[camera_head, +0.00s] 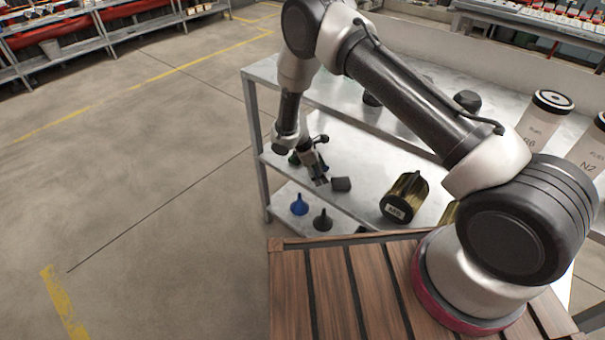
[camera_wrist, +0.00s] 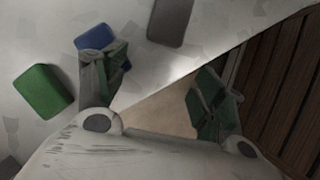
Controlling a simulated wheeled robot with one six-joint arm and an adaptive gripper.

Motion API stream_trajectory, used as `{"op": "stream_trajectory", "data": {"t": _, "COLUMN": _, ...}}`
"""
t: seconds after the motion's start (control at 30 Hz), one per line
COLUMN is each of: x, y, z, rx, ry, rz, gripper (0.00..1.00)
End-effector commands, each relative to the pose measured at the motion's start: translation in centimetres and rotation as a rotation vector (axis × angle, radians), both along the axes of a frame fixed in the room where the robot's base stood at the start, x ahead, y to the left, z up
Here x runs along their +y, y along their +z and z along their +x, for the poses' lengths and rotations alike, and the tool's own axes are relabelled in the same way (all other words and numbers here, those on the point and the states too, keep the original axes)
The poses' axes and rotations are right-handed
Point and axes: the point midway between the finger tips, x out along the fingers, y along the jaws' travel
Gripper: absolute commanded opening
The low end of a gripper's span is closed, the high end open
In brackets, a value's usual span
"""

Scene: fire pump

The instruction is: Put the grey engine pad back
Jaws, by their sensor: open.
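The grey engine pad (camera_wrist: 170,22) is a small dark grey block lying on the metal shelf, at the top of the wrist view, beyond my fingertips. In the head view the grey pad (camera_head: 341,184) lies on the middle shelf just right of my gripper (camera_head: 319,182). In the wrist view my gripper (camera_wrist: 162,75) is open, with nothing between its fingers. A blue pad (camera_wrist: 95,38) is partly hidden behind the left finger.
A blue funnel (camera_head: 299,205) and a black funnel (camera_head: 323,221) stand on the lower shelf. The floor (camera_head: 150,200) to the left is clear.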

Motion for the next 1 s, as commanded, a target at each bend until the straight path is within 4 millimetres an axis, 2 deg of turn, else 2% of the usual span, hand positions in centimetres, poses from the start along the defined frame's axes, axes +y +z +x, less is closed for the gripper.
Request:
{"op": "stream_trajectory", "data": {"t": 0.03, "x": 1.4, "y": 0.0, "z": 0.0, "rx": -0.002, "ry": 0.004, "rz": 0.001, "gripper": 0.7}}
{"op": "stream_trajectory", "data": {"t": 0.1, "x": 3.0, "y": -0.1, "z": 0.0, "rx": -0.001, "ry": 0.002, "rz": 0.001, "gripper": 0.7}}
{"op": "stream_trajectory", "data": {"t": 0.2, "x": 4.7, "y": 0.0, "z": -0.1, "rx": -0.001, "ry": 0.003, "rz": 0.001, "gripper": 0.7}}
{"op": "stream_trajectory", "data": {"t": 0.33, "x": 6.1, "y": -0.1, "z": -0.1, "rx": -0.001, "ry": 0.0, "rz": 0.0, "gripper": 0.7}}
{"op": "stream_trajectory", "data": {"t": 0.5, "x": 6.6, "y": -0.1, "z": -0.1, "rx": 0.0, "ry": 0.0, "rz": 0.0, "gripper": 0.7}}
{"op": "stream_trajectory", "data": {"t": 1.0, "x": 6.6, "y": 0.0, "z": -0.1, "rx": 0.0, "ry": 0.0, "rz": 0.0, "gripper": 0.7}}
